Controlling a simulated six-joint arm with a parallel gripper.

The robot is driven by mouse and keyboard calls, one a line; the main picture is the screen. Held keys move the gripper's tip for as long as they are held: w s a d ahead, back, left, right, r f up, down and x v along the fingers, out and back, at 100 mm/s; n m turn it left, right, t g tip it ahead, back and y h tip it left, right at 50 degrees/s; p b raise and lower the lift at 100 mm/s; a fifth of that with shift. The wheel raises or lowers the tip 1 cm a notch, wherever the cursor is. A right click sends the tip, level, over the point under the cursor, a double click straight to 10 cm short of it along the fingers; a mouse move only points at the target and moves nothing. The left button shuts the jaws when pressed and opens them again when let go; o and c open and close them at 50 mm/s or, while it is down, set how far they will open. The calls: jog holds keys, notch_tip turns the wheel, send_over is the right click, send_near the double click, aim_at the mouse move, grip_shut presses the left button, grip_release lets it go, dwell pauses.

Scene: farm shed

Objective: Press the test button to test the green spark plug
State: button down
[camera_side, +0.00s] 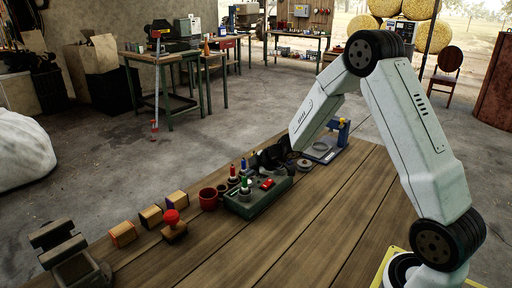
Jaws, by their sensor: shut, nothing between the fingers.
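A grey-green box (240,208), which looks like the tester, stands on the wooden workbench. A spark plug with a green part (245,185) stands upright on it. Others with a red top (233,170) and a blue top (243,163) stand behind it. A red piece (267,184) on top of the box may be the test button; I cannot be sure. My gripper (268,160) is dark and small, at the lower end of my white arm, just behind the box. It looks shut and empty. Its fingertips are hard to make out, and I cannot tell whether they touch anything.
A red cup (208,199) stands left of the box. Wooden blocks (123,234) and a red-knobbed piece (173,222) sit farther left, with a vise-like item (70,258) at the corner. A blue stand (335,142) is behind right. The bench's front (300,225) is clear.

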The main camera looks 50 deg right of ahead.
jog(key=shift+f, duration=0.8)
dwell(0.9)
dwell(0.4)
jog(key=shift+r, duration=0.85)
jog(key=shift+r, duration=0.15)
jog(key=shift+r, duration=2.35)
jog(key=shift+r, duration=0.1)
jog(key=s+a+m+h, duration=0.1)
jog(key=m, duration=0.1)
jog(key=m+g+h, duration=0.2)
jog(key=m, duration=0.3)
send_near(250, 182)
jog(key=s+a+r, duration=0.1)
jog(key=s+a, duration=0.2)
jog(key=a, duration=0.1)
jog(key=s+a+f+m+g+y, duration=0.1)
jog(key=s+a+m+g, duration=0.3)
jog(key=s, duration=1)
jog(key=a+f, duration=0.1)
jog(key=a, duration=0.2)
jog(key=shift+s+f, duration=0.2)
